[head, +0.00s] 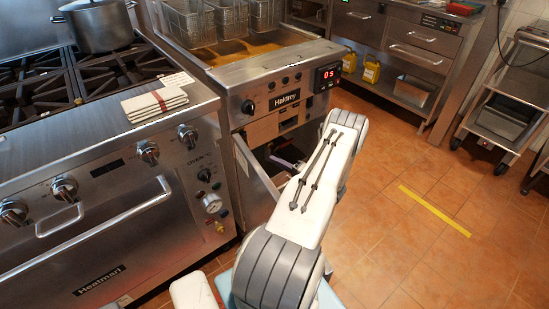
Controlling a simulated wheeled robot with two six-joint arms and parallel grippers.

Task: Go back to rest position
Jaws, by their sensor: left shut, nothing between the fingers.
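One of my arms, white and grey with two dark rods along its top, rises from the bottom centre to in front of the fryer (285,75). My left gripper is shut and empty, and its fingers are largely hidden, so I cannot place them exactly. My right gripper does not show. The cabinet under the fryer is open, with its door (256,180) swung out close to the left of the arm.
An oven range (105,190) with a pot (97,27) and folded cloths (155,103) stands at left. Fryer baskets (228,22) hang at the back. A steel counter (410,45) and a cart (508,100) stand behind right. The tiled floor (400,230) at right is clear, with a yellow strip (435,210).

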